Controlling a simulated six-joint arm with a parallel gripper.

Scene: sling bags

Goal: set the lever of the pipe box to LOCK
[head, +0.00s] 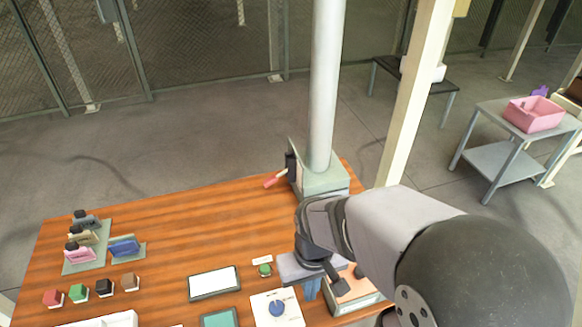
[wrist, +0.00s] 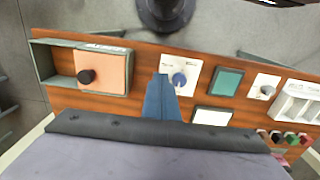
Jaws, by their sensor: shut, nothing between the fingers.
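The pipe box (head: 322,181) is a grey-green box at the table's far right edge, with a thick grey pipe rising from it. Its lever (head: 274,179) has a red handle and sticks out to the left, tilted slightly down, from a dark plate on the box's left side. No LOCK marking can be read. My gripper (head: 311,290) is nearer the camera than the box, above the table's right front part, and apart from the lever. Its blue fingers are together and empty, as the wrist view (wrist: 161,88) also shows. The pipe box is not in the wrist view.
A panel with a blue dial (head: 277,307), a white-faced tablet (head: 214,282) and a small green button (head: 264,270) lie near my gripper. An orange panel with a black knob (wrist: 86,76) is close by. Small bags stand at left. The table's middle back is clear.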

